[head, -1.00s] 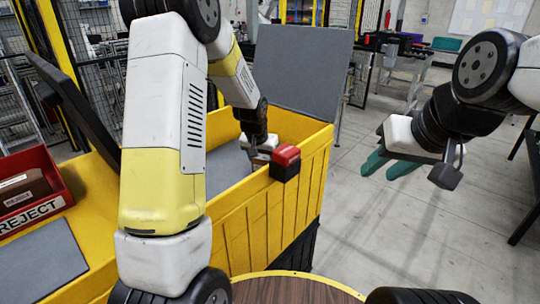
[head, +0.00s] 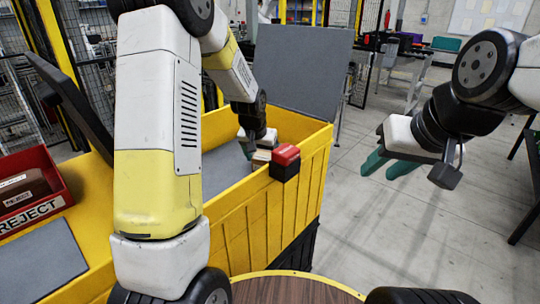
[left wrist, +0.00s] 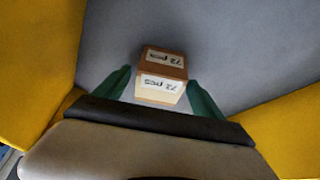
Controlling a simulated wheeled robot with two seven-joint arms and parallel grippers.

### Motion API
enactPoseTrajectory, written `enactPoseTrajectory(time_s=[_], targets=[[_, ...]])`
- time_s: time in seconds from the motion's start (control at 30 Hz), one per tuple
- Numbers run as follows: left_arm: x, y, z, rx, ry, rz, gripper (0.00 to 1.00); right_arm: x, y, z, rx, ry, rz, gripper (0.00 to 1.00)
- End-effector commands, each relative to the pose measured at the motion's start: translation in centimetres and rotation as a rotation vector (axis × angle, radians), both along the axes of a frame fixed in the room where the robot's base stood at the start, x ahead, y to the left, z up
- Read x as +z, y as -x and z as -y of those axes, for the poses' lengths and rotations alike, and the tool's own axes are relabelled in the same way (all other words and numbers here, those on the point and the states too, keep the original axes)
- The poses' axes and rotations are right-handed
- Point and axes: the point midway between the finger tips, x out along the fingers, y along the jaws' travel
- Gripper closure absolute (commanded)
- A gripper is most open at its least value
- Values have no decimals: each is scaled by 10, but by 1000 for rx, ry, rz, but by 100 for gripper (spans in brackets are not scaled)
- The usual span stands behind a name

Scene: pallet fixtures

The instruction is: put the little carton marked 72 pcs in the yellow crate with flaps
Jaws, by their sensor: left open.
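The little carton (left wrist: 162,75), brown with white "72 pcs" labels, lies between the green fingers of my left gripper (left wrist: 160,88) in the left wrist view. The fingers are open, with a gap on each side of it. In the head view, the left gripper (head: 258,150) is down inside the yellow crate (head: 270,215), and a pale bit of the carton (head: 262,157) shows below it. Whether the carton rests on the grey surface beneath I cannot tell. A grey flap (head: 305,75) stands up at the crate's back. My right gripper (head: 377,175) is open and empty, right of the crate.
A red and black box (head: 285,163) sits at the crate's near rim, close to my left gripper. A red REJECT bin (head: 30,195) with items stands at the left beside a grey pad (head: 40,265). The floor (head: 360,220) right of the crate is clear.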

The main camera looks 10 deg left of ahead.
Motion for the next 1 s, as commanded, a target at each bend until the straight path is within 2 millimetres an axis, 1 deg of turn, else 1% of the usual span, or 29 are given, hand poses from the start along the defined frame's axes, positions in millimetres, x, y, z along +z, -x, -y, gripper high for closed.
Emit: enactPoseTrajectory(time_s=[0.03,0.1,0.3,0.4,0.57,0.67,0.77,0.8,0.87,0.9,0.97,1.0], targets=[[12,4,-1,0,1,5,20,0,0,0,0,0,0,64],[27,9,-2,0,1,6,20,0,0,0,0,0,0,64],[65,26,-5,0,1,4,20,0,0,0,0,0,0,64],[78,32,-6,0,1,3,20,0,0,0,0,0,0,64],[91,38,-7,1,2,3,20,0,0,0,0,0,0,64],[105,50,-9,9,10,11,20,0,0,0,0,0,0,64],[129,76,-12,23,30,29,20,0,0,0,0,0,0,64],[140,91,-13,31,40,38,20,0,0,0,0,0,0,64],[156,116,-15,43,58,52,20,0,0,0,0,0,0,64],[165,134,-16,51,71,60,20,0,0,0,0,0,0,64],[176,161,-17,62,89,72,20,0,0,0,0,0,0,64],[182,179,-18,67,101,81,20,0,0,0,0,0,0,64]])
